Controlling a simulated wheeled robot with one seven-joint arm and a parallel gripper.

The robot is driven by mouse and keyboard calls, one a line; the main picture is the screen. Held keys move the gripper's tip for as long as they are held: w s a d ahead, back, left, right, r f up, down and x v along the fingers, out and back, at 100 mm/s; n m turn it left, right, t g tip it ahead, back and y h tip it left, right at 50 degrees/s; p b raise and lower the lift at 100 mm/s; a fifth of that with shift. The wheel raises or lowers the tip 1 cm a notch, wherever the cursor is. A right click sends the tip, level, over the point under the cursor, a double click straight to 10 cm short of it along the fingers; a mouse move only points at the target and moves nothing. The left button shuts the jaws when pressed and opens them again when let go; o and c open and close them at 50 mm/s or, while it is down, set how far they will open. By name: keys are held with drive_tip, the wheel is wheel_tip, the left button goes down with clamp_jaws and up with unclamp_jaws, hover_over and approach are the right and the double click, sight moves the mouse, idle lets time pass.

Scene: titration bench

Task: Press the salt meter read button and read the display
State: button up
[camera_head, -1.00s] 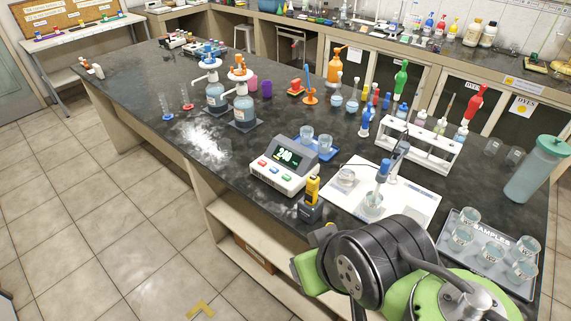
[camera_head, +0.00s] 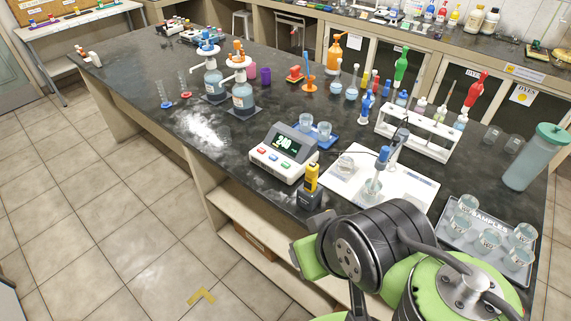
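A white bench meter (camera_head: 284,153) stands near the front edge of the dark bench. Its tilted dark screen (camera_head: 289,142) shows green digits that look like 240, though they are small. Red, blue and green buttons lie along its front. A yellow handheld device (camera_head: 311,180) stands upright in a dark holder (camera_head: 310,198) just right of the meter; its face is too small to read. No label shows which of the two is the salt meter. My arm, black and green, fills the lower right, in front of the bench. My gripper is not in view.
A probe (camera_head: 382,160) stands in a beaker (camera_head: 372,190) on a white mat (camera_head: 412,189) right of the meter. A blue tray (camera_head: 325,141) with two beakers is behind it. A samples tray (camera_head: 453,239) with several cups is at right. The bench left of the meter is clear.

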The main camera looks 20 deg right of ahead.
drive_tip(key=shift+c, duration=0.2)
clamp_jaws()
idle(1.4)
